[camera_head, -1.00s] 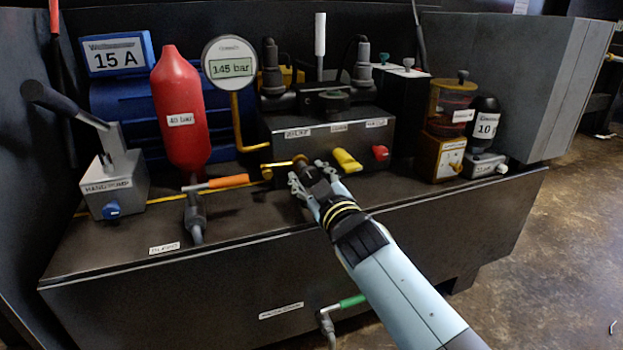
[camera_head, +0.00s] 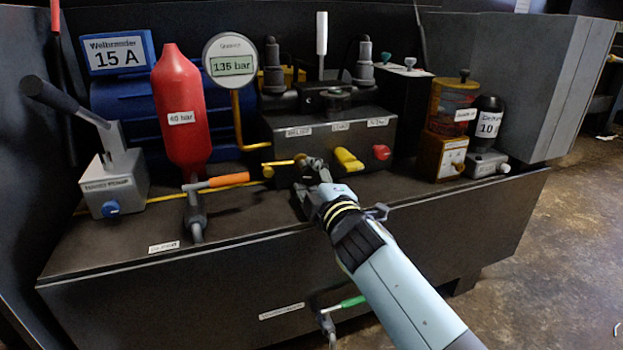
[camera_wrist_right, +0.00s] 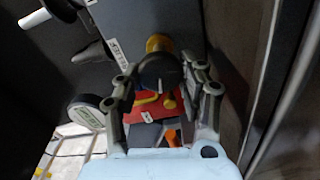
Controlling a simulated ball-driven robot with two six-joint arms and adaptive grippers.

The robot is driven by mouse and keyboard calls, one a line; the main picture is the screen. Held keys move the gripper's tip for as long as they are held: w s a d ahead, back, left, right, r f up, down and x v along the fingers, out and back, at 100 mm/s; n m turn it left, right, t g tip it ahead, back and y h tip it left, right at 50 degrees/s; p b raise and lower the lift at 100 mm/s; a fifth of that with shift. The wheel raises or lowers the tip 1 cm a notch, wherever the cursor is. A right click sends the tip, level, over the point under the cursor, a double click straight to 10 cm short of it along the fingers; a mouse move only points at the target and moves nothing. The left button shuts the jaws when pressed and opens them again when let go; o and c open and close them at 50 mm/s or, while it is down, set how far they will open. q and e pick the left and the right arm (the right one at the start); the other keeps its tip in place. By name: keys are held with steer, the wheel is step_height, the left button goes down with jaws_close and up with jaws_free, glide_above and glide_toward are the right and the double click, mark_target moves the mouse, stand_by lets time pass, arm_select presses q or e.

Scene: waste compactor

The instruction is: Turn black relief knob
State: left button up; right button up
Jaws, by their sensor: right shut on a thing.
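The black relief knob (camera_wrist_right: 158,72) sits on a brass stem (camera_wrist_right: 158,42) in the right wrist view, beside a label reading RELIEF. My right gripper (camera_wrist_right: 160,88) has its two fingers on either side of the knob and is shut on it. In the head view my right gripper (camera_head: 308,172) is at the front of the dark valve block (camera_head: 355,135), and it hides most of the knob. The pressure gauge (camera_head: 230,64) reads 135 bar. My left gripper is not in view.
A yellow lever (camera_head: 348,160) and a red knob (camera_head: 381,152) are close to the right of my gripper. An orange-handled valve (camera_head: 222,181) and a red cylinder (camera_head: 181,115) stand to the left. The bench top (camera_head: 120,240) is clear at front left.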

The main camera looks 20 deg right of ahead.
steer(key=shift+f+n, duration=0.1)
steer(key=shift+n, duration=0.3)
steer(key=o, duration=1.2)
steer(key=shift+c, duration=0.2)
steer(key=s, duration=1.2)
steer(key=shift+d, duration=0.2)
